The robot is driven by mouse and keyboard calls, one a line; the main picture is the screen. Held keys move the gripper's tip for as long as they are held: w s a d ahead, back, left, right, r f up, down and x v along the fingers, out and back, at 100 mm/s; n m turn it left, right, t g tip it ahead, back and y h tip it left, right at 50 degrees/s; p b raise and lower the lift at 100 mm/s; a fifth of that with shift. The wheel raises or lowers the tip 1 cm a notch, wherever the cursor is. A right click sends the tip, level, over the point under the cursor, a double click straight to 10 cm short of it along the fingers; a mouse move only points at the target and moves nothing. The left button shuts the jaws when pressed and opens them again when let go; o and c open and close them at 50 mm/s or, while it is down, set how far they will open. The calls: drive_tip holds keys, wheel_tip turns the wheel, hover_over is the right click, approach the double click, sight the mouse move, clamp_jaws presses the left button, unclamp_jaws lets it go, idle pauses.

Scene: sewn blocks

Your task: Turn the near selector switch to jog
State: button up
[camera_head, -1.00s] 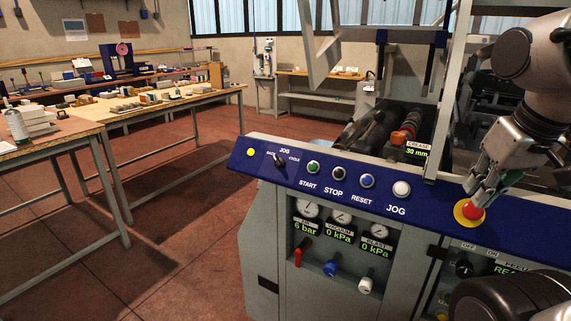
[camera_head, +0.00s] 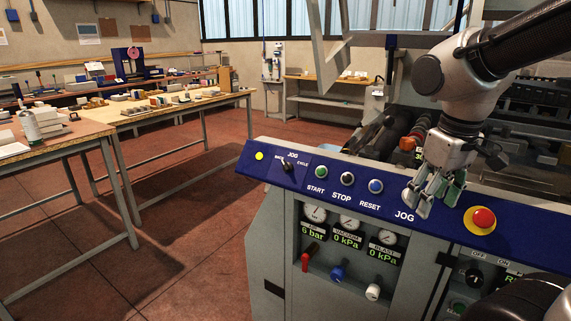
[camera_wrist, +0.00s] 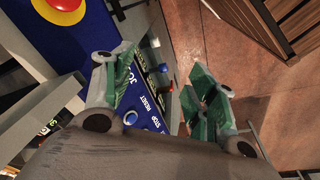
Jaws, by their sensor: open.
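The selector switch (camera_head: 286,166) is a small black knob at the left end of the blue control panel (camera_head: 262,179). The label JOG is above it, with another position label on its left and CYCLE on its right. Its knob is too small to tell exactly which way it points. My gripper (camera_head: 432,200) is open and empty, well right of the switch, over the panel by the large JOG label, and hides the white button there. In the wrist view my gripper (camera_wrist: 165,88) has its green-padded fingers apart; the switch cannot be made out there.
A red emergency stop (camera_head: 483,218) on a yellow disc is just right of my gripper. Green (camera_head: 321,171), black and blue (camera_head: 375,186) buttons lie between switch and gripper. Another black knob (camera_head: 474,276) marked OFF/ON is lower right. Gauges and valves sit below the panel.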

drive_tip(key=w+a+f+n+h, duration=0.2)
drive_tip(key=w+a+n, duration=0.3)
drive_tip(key=w+a, duration=0.25)
drive_tip(key=n+t, duration=0.6)
drive_tip(key=n, duration=0.7)
approach(286, 165)
drive_tip(key=w, duration=0.1)
drive_tip(key=shift+y, duration=0.3)
drive_tip(key=x, duration=0.8)
drive_tip(key=shift+s+d+f, duration=0.1)
drive_tip(key=shift+d+f, duration=0.1)
drive_tip(key=shift+f, duration=0.05)
drive_tip(key=c, duration=1)
